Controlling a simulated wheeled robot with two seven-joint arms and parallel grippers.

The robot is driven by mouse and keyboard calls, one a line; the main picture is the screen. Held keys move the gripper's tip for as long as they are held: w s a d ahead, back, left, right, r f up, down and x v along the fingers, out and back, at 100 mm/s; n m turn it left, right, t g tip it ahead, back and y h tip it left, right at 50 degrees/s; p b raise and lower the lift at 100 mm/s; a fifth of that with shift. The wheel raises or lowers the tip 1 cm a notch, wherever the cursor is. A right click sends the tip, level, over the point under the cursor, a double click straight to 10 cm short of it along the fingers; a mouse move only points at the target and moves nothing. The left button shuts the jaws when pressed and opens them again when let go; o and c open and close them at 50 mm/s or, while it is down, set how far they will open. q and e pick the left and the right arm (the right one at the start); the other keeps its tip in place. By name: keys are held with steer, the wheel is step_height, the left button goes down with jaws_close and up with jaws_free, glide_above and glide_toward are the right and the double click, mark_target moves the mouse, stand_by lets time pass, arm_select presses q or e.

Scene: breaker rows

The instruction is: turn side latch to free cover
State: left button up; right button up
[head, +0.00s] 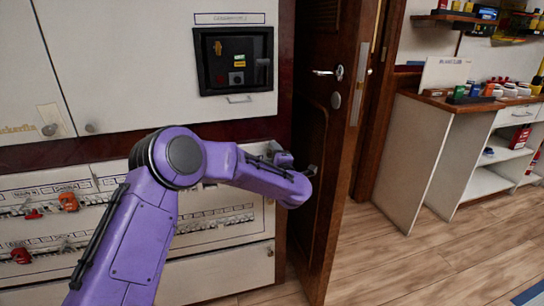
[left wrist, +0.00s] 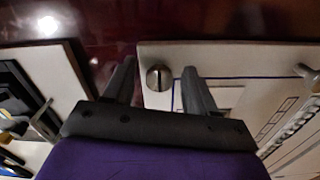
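The side latch (left wrist: 160,77) is a round metal knob with a dark slot, at the corner of the white cover (left wrist: 225,62) in the left wrist view. My left gripper (left wrist: 159,66) is open, with one dark finger on each side of the latch in that view. I cannot tell whether the fingers reach around it or touch it. In the head view my left gripper (head: 277,153) is at the upper right corner of the breaker panel's white cover (head: 107,168), and the latch is hidden there. My right gripper is not in view.
A brown wooden door (head: 321,130) stands close to the right of the cabinet. A dark-framed control panel (head: 233,61) is above. Red and orange handles (head: 68,201) stick out at the left. Open floor (head: 405,262) lies to the right.

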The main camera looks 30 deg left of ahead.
arm_select(q)
steer(key=v, duration=1)
steer(key=shift+s+d, duration=0.2)
steer(key=shift+w, duration=0.1)
